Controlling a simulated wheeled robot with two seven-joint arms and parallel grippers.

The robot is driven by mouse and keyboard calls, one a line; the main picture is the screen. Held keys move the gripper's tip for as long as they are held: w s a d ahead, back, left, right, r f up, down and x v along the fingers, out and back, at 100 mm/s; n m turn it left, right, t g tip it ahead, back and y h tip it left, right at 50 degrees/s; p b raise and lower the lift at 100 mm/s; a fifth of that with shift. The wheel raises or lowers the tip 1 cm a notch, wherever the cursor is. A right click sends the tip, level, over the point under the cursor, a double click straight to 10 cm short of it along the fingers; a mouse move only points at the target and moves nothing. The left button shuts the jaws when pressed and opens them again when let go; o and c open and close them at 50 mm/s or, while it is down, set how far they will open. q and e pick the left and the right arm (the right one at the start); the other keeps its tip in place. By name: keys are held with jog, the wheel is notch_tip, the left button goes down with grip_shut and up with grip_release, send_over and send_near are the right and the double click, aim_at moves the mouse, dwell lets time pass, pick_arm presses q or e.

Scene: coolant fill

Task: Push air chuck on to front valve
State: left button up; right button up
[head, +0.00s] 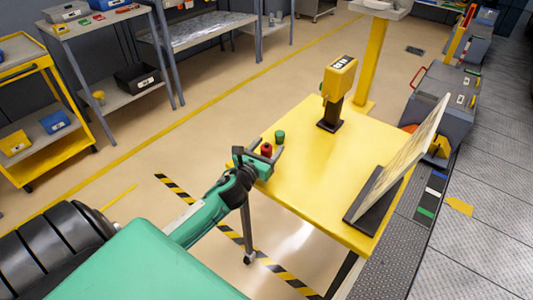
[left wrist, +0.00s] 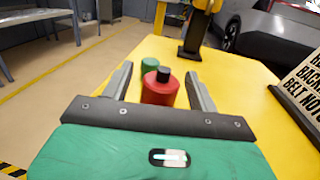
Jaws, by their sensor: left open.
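My left gripper (head: 262,154) is at the near left edge of a yellow table (head: 315,190). Its two fingers are apart, and it also shows in the left wrist view (left wrist: 158,75). A small red container with a black cap (left wrist: 160,90) stands between the fingers, with visible gaps on both sides; it shows in the head view too (head: 266,150). A green container (head: 280,136) stands just behind it, partly hidden by it in the left wrist view (left wrist: 149,65). I cannot make out an air chuck or a front valve. My right gripper is out of view.
A yellow device on a dark stand (head: 340,78) is at the table's back. A tilted sign board (head: 405,150) in a black base stands at the right. A grey machine (head: 440,100) is beyond. Shelves and a yellow cart (head: 30,130) line the left. The table's middle is clear.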

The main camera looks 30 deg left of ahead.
pick_arm(q)
jog(key=shift+w, duration=0.65)
jog(key=shift+c, duration=0.2)
jog(key=c, duration=1.1)
